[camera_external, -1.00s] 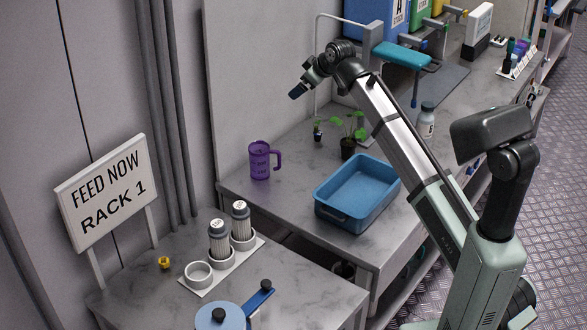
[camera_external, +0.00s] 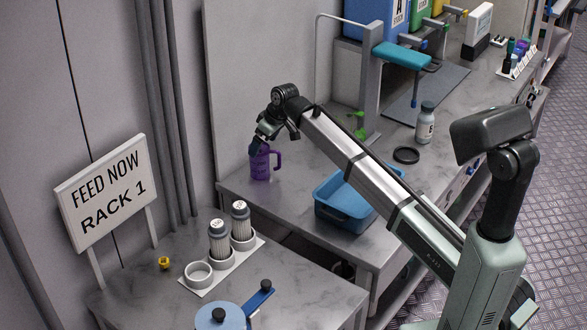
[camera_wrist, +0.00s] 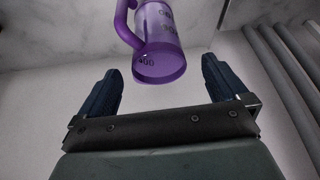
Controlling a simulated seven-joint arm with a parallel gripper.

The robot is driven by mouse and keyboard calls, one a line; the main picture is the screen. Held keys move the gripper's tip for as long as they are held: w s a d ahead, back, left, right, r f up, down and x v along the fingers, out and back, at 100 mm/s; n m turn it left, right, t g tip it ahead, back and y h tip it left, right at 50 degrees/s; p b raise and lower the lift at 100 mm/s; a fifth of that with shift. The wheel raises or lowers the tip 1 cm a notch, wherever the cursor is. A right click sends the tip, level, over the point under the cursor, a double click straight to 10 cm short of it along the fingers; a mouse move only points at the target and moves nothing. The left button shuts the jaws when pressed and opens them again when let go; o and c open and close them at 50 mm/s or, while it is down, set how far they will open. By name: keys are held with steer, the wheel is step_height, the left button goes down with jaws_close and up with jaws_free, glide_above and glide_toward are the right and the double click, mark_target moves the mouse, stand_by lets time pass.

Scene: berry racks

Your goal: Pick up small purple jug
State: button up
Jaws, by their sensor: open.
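The small purple jug (camera_external: 260,167) stands upright near the left corner of the marble counter, its handle toward the right in the external view. In the wrist view the purple jug (camera_wrist: 158,45) is seen at the top, see-through, with dark markings and its handle on the left. My gripper (camera_external: 257,146) is at the jug's top in the external view, overlapping its rim there. In the wrist view my gripper (camera_wrist: 165,85) has its two dark blue fingers wide apart, with nothing between the tips; the jug lies beyond them. I cannot tell whether a finger touches it.
A blue tray (camera_external: 322,211) stands right of the jug, partly hidden by my arm. A grey wall (camera_external: 265,70) rises behind the jug. Capped containers (camera_external: 219,240) and a sign (camera_external: 103,193) stand on the lower left bench.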

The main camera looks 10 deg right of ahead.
mark_target(266, 161)
steer(key=shift+x, duration=3.3)
steer(key=shift+d, duration=0.1)
steer(key=c, duration=1.1)
